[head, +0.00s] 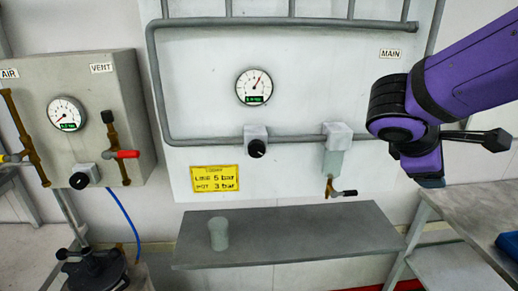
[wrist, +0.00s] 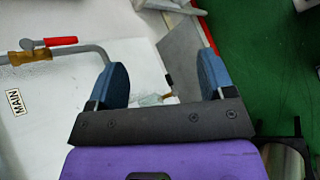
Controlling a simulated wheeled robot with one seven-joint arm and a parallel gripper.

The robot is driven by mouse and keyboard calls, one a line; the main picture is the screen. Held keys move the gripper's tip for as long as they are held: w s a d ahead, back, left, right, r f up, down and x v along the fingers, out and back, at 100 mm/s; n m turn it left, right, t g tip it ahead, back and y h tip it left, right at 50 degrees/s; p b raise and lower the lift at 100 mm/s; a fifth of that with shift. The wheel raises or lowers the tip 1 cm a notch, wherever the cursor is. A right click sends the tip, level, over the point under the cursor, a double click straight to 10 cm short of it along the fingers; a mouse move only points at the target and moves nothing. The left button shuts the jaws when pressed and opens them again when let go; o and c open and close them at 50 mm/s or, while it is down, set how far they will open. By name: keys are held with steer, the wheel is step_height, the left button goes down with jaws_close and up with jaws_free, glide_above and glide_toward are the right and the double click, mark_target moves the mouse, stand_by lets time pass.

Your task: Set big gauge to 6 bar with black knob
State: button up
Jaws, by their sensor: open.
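The big gauge (head: 254,87) is a round white dial on the white wall panel, with its needle pointing up and slightly right. The digits in its green window are too small to read surely. The black knob (head: 256,148) sits below it on a grey block on the pipe. My arm reaches in from the right in the head view, well right of the knob. In the wrist view my gripper (wrist: 162,80) is open, its two blue fingers wide apart with nothing held. The gauge and black knob are not recognisable in the wrist view.
A smaller gauge (head: 66,114) and second black knob (head: 80,180) are on the grey box at left. A clear vessel (head: 332,162) with a tap hangs right of the black knob. A cup (head: 218,234) stands on the grey shelf (head: 300,240). A yellow sign (head: 215,179) is below the pipe.

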steer(key=w+a+f+n+t+h, duration=0.1)
steer(key=w+a+n+t+h, duration=0.1)
steer(key=w+a+n+t, duration=0.45)
steer(key=n+t+y, duration=0.8)
steer(key=n+y, duration=0.4)
steer(key=n, duration=0.6)
glide_toward(257, 151)
steer(key=w, duration=1.1)
steer(key=shift+a+r, duration=0.1)
steer(key=shift+a, duration=0.05)
steer(key=shift+c, duration=0.4)
steer(key=c, duration=0.9)
steer(key=shift+o, duration=0.2)
steer(key=shift+m, duration=2.45)
